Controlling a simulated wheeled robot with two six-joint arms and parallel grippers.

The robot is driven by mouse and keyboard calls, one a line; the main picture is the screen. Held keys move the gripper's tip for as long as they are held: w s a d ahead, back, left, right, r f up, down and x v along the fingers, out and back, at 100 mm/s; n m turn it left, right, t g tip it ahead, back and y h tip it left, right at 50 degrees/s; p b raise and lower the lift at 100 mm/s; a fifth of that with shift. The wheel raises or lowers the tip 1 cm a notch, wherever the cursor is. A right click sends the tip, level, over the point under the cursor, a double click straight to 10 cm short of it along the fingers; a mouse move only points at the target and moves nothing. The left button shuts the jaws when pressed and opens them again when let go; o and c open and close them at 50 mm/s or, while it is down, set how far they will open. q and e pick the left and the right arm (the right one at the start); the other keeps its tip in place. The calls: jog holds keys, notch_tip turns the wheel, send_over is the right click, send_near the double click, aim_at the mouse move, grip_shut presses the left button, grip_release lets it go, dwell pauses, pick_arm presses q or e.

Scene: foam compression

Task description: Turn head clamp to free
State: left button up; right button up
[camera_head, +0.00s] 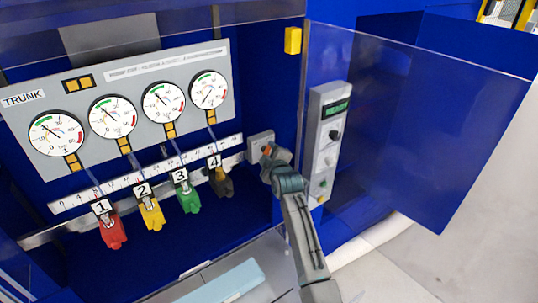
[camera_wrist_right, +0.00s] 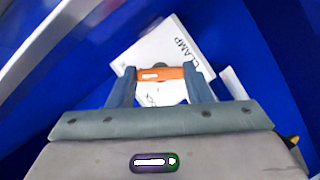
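The head clamp has a pale plate (camera_head: 258,140) at the right end of the numbered rail. In the right wrist view its plate (camera_wrist_right: 180,45) reads CLAMP and carries an orange handle (camera_wrist_right: 165,73), lying about level across that picture. My right gripper (camera_head: 268,152) is at this clamp, with its fingers (camera_wrist_right: 163,85) on either side of the handle. The fingers appear to touch both ends of the handle, shut on it. Part of the plate's lettering is hidden behind the handle and fingers. My left gripper is not in view.
Red (camera_head: 112,231), yellow (camera_head: 152,214), green (camera_head: 188,198) and dark (camera_head: 221,183) numbered heads hang left of the clamp, below several dials. A control box (camera_head: 325,140) with a green display stands right of my arm. A transparent blue door (camera_head: 420,125) stands open further right.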

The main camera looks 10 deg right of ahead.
jog(key=shift+m+g+y, duration=0.4)
jog(key=shift+m, duration=0.7)
jog(key=o, duration=1)
jog(key=shift+s, duration=0.1)
jog(key=v, duration=1)
jog(key=shift+s+d+r, duration=0.1)
jog(key=shift+s+r, duration=0.1)
jog(key=shift+s, duration=0.1)
jog(key=shift+f, duration=0.1)
